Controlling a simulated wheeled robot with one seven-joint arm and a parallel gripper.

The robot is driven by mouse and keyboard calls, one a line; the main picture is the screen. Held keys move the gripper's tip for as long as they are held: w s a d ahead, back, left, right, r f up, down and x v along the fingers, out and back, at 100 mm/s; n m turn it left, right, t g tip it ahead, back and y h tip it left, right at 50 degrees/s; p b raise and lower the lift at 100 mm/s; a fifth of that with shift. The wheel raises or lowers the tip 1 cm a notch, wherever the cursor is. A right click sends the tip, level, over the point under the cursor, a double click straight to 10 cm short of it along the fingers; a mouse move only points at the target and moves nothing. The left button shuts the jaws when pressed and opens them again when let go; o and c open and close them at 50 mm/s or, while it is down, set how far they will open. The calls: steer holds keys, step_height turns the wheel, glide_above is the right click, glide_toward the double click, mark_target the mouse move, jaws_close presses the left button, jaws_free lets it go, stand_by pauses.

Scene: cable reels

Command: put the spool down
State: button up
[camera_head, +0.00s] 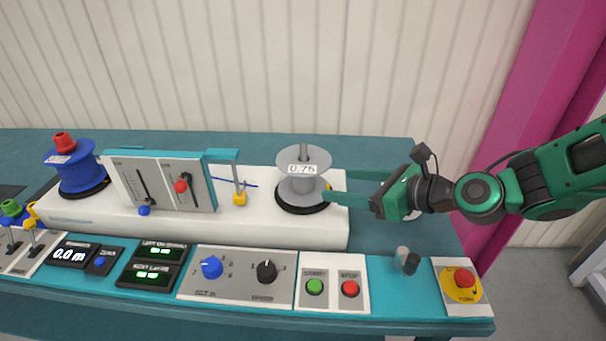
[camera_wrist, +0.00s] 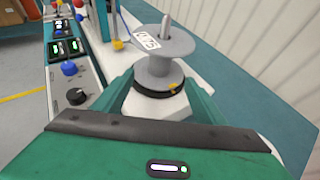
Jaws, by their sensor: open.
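The grey spool (camera_head: 303,174), with a white label, stands upright on a black round base at the right end of the white machine bed (camera_head: 130,208). A thin spindle pokes up through its top. The spool also shows in the wrist view (camera_wrist: 160,55), beyond my gripper. My gripper (camera_head: 335,186) is open at the right of the spool, its green fingers reaching in at about the spool's lower height. In the wrist view the fingers lie to both sides below the spool. I cannot tell whether either finger touches it.
A blue spool (camera_head: 70,168) with a red top stands at the bed's left end. A grey panel with levers (camera_head: 160,183) and a yellow guide (camera_head: 239,198) stand between. Control buttons and a red emergency stop (camera_head: 464,279) line the front. The teal table behind is clear.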

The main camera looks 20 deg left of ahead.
mark_target(313, 179)
steer(key=x, duration=1)
steer(key=shift+w+a, duration=0.15)
steer(key=shift+a, duration=0.15)
steer(key=shift+c, duration=0.2)
steer(key=c, duration=1.3)
steer(key=shift+c, duration=0.2)
steer(key=shift+r, duration=0.15)
